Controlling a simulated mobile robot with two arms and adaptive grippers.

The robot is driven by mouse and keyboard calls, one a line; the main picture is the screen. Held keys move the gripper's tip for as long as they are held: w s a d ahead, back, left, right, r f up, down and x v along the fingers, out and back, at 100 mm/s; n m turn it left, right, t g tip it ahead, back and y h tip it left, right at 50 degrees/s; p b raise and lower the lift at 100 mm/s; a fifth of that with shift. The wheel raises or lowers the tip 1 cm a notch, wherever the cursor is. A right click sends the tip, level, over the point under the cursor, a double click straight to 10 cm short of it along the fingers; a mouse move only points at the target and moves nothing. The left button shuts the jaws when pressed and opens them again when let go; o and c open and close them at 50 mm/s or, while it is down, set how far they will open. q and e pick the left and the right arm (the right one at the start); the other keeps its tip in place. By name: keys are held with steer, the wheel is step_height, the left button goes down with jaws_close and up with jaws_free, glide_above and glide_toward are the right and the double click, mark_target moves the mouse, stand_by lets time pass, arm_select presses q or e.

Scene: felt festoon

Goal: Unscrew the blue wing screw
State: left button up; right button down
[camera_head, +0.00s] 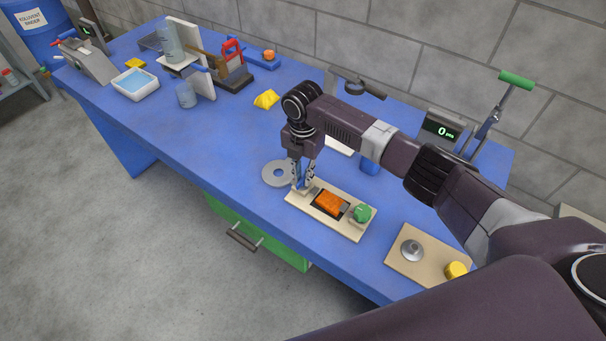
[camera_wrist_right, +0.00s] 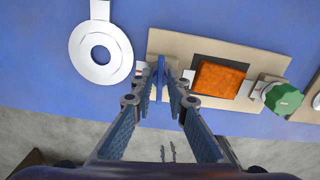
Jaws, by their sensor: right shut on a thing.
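My right gripper (camera_head: 301,188) points down at the left end of a beige plate (camera_head: 345,228) on the blue table. In the right wrist view, its two fingers (camera_wrist_right: 166,80) are closed around the upright blue wing of the blue wing screw (camera_wrist_right: 161,66). The screw's lower part is hidden by the fingers. The plate also carries an orange block (camera_head: 330,203) in a dark recess and a green knob (camera_head: 361,213) at its right end. My left gripper is not in view.
A grey ring-shaped disc (camera_head: 269,175) lies just left of the plate. A second beige board (camera_head: 437,270) with a metal knob (camera_head: 411,249) and a yellow knob (camera_head: 456,269) is to the right. A digital display (camera_head: 441,131) and a green-handled lever (camera_head: 516,80) stand behind.

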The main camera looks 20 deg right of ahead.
mark_target(303, 177)
steer(key=shift+w, duration=0.1)
steer(key=c, duration=1.9)
jaws_free()
step_height(303, 177, up, 12)
